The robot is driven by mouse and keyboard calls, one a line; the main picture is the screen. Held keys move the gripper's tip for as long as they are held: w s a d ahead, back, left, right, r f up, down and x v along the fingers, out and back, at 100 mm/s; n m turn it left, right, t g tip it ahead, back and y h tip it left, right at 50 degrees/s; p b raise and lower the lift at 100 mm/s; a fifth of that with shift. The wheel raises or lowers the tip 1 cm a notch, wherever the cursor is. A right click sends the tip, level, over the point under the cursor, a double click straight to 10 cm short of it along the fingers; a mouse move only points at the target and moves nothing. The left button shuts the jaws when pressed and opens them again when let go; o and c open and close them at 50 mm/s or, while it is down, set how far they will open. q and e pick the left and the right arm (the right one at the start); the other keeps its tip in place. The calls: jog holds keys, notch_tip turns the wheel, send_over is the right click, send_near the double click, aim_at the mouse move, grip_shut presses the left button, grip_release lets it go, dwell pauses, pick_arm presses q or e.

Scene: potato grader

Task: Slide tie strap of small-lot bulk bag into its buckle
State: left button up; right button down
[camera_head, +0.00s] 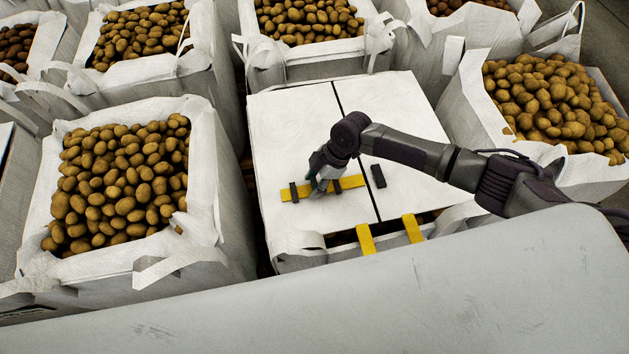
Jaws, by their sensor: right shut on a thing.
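The small-lot bulk bag (286,122) stands in the middle, its top covered by white flaps with a dark seam between them. A yellow tie strap (350,182) lies across the left flap. Two dark buckle-like pieces cross it, one near its left end (293,192) and one right of the gripper (337,187). A separate dark piece (378,176) lies on the right flap, beyond the strap's right end. My right gripper (317,191) points down and is shut on the strap between the two crossing pieces; its fingertips are small and partly hidden. My left gripper is out of view.
Open bags full of potatoes stand at left (129,187), right (550,103) and behind (308,22). Two more yellow straps (366,239) (412,228) hang over the front edge. A grey panel (330,300) fills the foreground. My right arm spans the right flap.

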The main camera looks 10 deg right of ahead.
aim_at(337, 184)
jog(key=d+b, duration=0.1)
jog(key=d, duration=0.6)
jog(key=shift+d, duration=0.25)
jog(key=shift+a, duration=0.1)
jog(key=c, duration=0.8)
grip_release()
jog(key=shift+o, duration=1.4)
